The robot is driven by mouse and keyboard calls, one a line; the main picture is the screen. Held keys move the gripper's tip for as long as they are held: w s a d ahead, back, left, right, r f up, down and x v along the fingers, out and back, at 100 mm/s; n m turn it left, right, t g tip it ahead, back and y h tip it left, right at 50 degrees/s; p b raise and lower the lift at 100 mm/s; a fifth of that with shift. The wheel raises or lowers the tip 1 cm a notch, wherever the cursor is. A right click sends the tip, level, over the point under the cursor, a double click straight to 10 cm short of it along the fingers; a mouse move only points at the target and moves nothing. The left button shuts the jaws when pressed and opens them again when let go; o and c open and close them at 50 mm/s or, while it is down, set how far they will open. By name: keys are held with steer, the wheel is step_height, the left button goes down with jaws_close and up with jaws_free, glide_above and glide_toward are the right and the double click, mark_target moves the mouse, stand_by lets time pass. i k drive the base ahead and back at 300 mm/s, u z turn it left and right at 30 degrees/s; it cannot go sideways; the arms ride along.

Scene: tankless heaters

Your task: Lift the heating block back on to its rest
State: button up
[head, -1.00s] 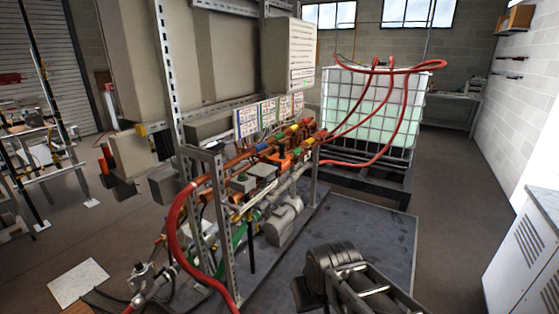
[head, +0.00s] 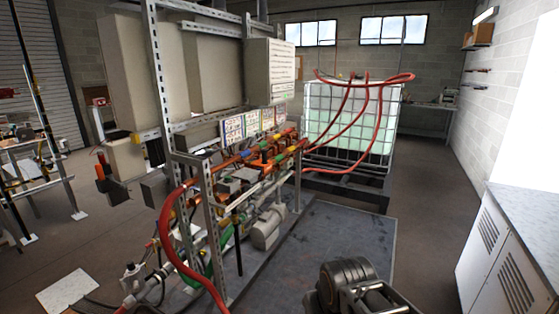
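I cannot pick out the heating block or its rest with certainty in the head view. A dark part of my own arm shows at the bottom, right of centre, above the grey floor plate (head: 345,235). My gripper's fingers do not show, so whether they hold anything is hidden.
A metal frame (head: 160,80) carries large beige casings (head: 150,65), copper pipework with coloured valves (head: 262,160) and a looping red hose (head: 166,235). A caged white tank (head: 345,125) stands behind. A grey cabinet (head: 505,260) is at right. Floor between plate and cabinet is clear.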

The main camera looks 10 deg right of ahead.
mark_target(267, 165)
steer(key=z, duration=0.3)
steer(key=i, duration=2.05)
steer(key=u, duration=1.5)
steer(key=i, duration=0.65)
steer(key=u, duration=0.55)
